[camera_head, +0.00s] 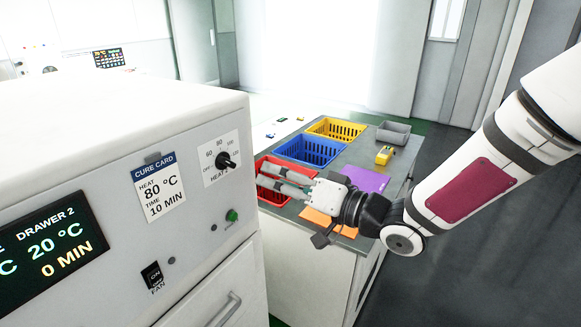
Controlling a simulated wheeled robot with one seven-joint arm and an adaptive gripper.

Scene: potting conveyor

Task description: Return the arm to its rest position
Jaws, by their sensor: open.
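My gripper (283,179) is in the middle of the head view, at the end of my white arm, which reaches in from the right. Its two grey fingers point left and stand apart with nothing between them. In the picture it overlaps the red basket (264,161) on the grey bench (331,166). I cannot tell how high it is above the bench. The fingertips appear close to the right edge of the white oven cabinet (120,120), near its heat knob (226,160); the gap is unclear.
A blue basket (312,150), a yellow basket (337,128) and a grey bin (393,132) stand along the bench. A purple mat (366,179), an orange mat (330,222) and a yellow item (384,156) lie on it. The floor (470,250) at right looks clear.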

